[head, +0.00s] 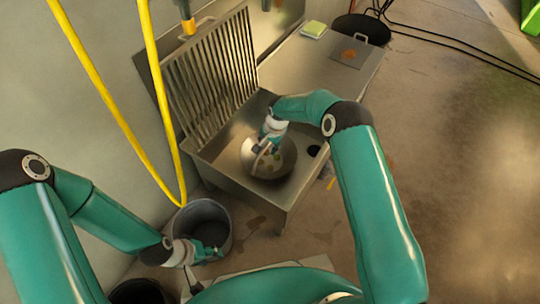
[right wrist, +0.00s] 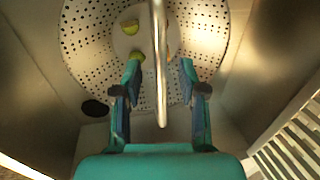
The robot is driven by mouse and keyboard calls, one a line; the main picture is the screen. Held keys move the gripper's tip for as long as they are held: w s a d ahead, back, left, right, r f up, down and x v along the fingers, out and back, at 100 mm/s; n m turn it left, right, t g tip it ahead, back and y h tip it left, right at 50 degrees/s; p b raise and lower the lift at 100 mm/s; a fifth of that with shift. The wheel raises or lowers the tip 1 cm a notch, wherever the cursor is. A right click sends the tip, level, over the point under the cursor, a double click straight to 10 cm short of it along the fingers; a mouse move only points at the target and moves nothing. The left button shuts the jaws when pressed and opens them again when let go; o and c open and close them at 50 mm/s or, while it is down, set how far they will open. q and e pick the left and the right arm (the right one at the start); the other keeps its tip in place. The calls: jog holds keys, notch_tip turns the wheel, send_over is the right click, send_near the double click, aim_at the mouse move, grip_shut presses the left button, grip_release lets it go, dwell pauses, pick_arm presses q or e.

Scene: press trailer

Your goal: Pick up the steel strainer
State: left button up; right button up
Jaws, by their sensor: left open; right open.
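The steel strainer (head: 275,168) is a round perforated bowl in the metal sink. In the right wrist view the strainer (right wrist: 90,45) holds a few yellow-green pieces (right wrist: 131,27). Its bar-like steel handle (right wrist: 162,108) runs up the middle of that view, between the fingers. My right gripper (head: 263,147) is over the bowl. In the right wrist view the gripper (right wrist: 160,68) is open, one finger on each side of the handle, with gaps visible. My left gripper (head: 192,256) is open and empty, low beside a grey bucket, away from the strainer.
The sink (head: 215,152) has raised walls and a slatted rack (head: 210,75) at its back left. A counter (head: 310,65) with a green sponge (head: 313,29) adjoins it. The bucket (head: 205,215) stands below. A yellow hose (head: 115,115) hangs at left.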

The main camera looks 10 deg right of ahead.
dwell(0.3)
grip_shut()
jog(key=shift+r, duration=0.1)
jog(key=shift+r+p, duration=0.5)
jog(key=shift+p, duration=0.1)
notch_tip(320, 180, up, 38)
jog(key=p, duration=1.8)
jog(key=shift+r+p, duration=0.2)
jog(key=shift+p, duration=0.2)
